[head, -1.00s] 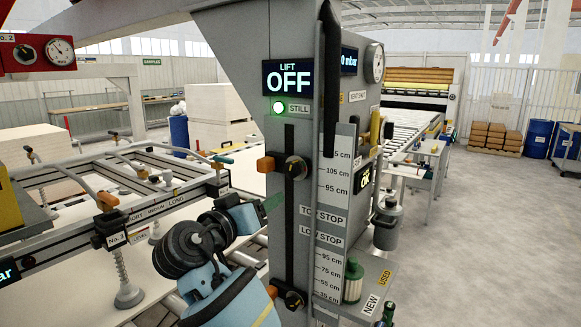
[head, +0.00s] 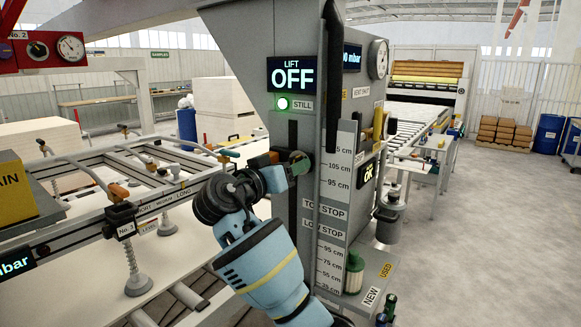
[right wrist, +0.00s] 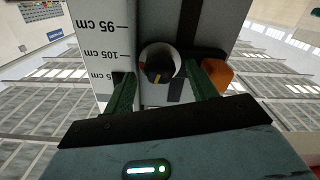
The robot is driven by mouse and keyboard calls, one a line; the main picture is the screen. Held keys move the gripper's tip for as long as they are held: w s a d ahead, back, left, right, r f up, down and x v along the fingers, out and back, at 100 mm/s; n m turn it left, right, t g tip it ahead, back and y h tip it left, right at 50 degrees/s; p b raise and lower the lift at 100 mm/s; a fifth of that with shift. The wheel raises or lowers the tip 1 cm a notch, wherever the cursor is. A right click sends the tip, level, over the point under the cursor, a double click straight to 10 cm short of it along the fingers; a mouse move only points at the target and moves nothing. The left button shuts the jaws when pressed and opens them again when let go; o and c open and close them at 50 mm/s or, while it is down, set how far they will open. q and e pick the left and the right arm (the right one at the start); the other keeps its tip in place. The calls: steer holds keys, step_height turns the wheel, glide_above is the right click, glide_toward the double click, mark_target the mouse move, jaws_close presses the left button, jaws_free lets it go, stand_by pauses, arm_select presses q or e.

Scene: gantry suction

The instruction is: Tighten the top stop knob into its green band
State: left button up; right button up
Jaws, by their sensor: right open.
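The top stop knob (right wrist: 160,66) is a round dark knob with a yellow pointer mark and a pale rim. It sits on the slotted grey column, beside the centimetre scale (right wrist: 102,45). My right gripper (right wrist: 158,76) is open, with one green finger on each side of the knob and small gaps visible. In the head view my right gripper (head: 287,170) reaches the column and mostly covers the knob. The stop's orange block (right wrist: 217,74) is just outside one finger. I cannot make out a green band on the knob. My left gripper is not in view.
The LIFT panel (head: 291,76) reads OFF, with a green STILL lamp (head: 283,104) lit below. A dark upright bar (head: 332,80) runs close to the right of the knob. A frame with suction cups (head: 138,284) stands left.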

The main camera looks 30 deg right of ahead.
steer(key=shift+w+d, duration=0.15)
steer(key=shift+d, duration=0.15)
steer(key=c, duration=1)
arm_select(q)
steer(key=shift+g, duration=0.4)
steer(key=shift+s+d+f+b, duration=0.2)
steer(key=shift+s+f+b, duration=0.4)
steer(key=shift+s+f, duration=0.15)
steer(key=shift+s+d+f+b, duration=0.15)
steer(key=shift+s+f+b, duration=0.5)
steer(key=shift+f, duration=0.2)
arm_select(e)
steer(key=shift+m, duration=2.6)
steer(key=o, duration=1)
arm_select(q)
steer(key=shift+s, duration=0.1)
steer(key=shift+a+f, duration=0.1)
